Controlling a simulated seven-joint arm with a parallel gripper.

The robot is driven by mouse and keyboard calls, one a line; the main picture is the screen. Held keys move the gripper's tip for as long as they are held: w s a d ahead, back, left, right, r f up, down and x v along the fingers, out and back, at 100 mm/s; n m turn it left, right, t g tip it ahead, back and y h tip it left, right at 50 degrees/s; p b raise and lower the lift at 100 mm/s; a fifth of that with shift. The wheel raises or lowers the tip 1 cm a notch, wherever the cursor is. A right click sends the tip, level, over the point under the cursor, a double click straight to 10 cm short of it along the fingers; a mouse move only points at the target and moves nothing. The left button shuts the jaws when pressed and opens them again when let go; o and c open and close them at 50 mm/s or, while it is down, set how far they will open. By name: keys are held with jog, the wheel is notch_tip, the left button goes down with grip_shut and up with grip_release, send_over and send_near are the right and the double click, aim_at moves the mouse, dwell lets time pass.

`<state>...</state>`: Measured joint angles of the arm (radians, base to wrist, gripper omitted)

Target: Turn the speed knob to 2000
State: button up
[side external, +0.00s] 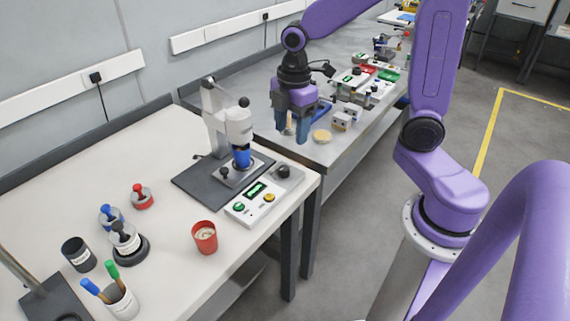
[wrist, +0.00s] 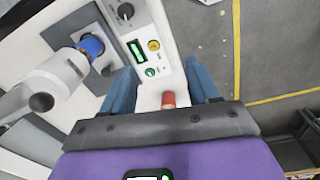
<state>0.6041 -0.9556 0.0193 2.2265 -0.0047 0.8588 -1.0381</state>
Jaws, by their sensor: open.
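A white control box (side external: 246,212) sits beside the stirrer-like machine (side external: 222,118) on the near white bench. At its far end is a black round knob (side external: 283,172), which also shows at the top of the wrist view (wrist: 126,11). The box has a green-lit display (side external: 257,189), whose reading is too small to make out, plus a yellow knob and a green button. No speed label is readable. My gripper (side external: 292,138) is open, apart from the knob and beyond it in the side view. Its blue fingers also show in the wrist view (wrist: 163,90).
The machine's blue chuck (wrist: 92,45) and head stand close beside the box. A red cup (side external: 204,238) is near the box's green-button end. Blue and red weights, a dark jar and a pen cup occupy the bench's left. Several devices stand on the metal table (side external: 262,95).

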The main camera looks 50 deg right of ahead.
jog(key=n, duration=0.1)
send_over(285, 167)
jog(key=s+a, duration=0.1)
jog(key=f, duration=1.2)
jog(key=w+f, duration=0.1)
jog(key=f, duration=0.5)
jog(key=shift+d+f, duration=0.2)
jog(key=shift+d, duration=0.2)
jog(key=c, duration=1)
